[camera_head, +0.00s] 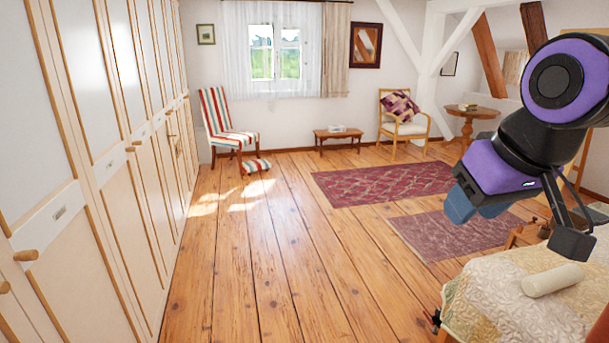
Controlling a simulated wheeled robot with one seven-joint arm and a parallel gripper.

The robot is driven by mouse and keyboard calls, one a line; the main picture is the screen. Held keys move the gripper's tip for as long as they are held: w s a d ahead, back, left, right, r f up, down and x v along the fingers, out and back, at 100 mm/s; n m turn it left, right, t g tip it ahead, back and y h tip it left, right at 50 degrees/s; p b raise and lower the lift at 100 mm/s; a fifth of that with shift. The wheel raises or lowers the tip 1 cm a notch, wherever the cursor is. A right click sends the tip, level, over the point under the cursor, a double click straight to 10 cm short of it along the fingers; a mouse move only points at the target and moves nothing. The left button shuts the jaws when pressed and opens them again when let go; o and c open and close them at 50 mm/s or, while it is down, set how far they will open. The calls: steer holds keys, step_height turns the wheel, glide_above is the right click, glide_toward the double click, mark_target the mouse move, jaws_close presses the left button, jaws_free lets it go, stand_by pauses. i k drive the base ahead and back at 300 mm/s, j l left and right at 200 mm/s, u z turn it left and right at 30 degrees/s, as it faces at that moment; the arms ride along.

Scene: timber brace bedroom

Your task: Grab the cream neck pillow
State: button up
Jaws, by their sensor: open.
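The cream neck pillow (552,280) is a pale, short roll with rounded ends. It lies on the patterned bedspread (490,302) at the lower right, slightly tilted in the picture. My gripper (572,236), black, hangs from my purple and black arm above and a little behind the pillow in the picture. It is open, holds nothing visible, and shows a gap between itself and the pillow. Part of the gripper is hard to make out against the arm.
Tall cream cupboards (105,140) line the left side. The wooden floor (240,265) is clear in the middle. Two red rugs lie on it. A striped chair (225,125), a low table (337,136), an armchair (403,120) and a round table (473,112) stand farther back.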

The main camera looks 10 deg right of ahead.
mark_target(544, 283)
steer(key=i+z, duration=0.15)
steer(key=i, duration=0.6)
steer(key=i+j+z, duration=0.15)
steer(key=i, duration=0.55)
steer(key=i+z, duration=0.25)
steer(key=z, duration=0.25)
steer(key=i+z, duration=0.25)
steer(key=z, duration=0.25)
steer(key=i+j+z, duration=0.1)
steer(key=i+z, duration=0.15)
steer(key=z, duration=0.2)
steer(key=i+l+z, duration=0.1)
steer(key=i+z, duration=0.2)
steer(key=z, duration=0.15)
steer(key=i+z, duration=0.4)
steer(key=k+j, duration=0.05)
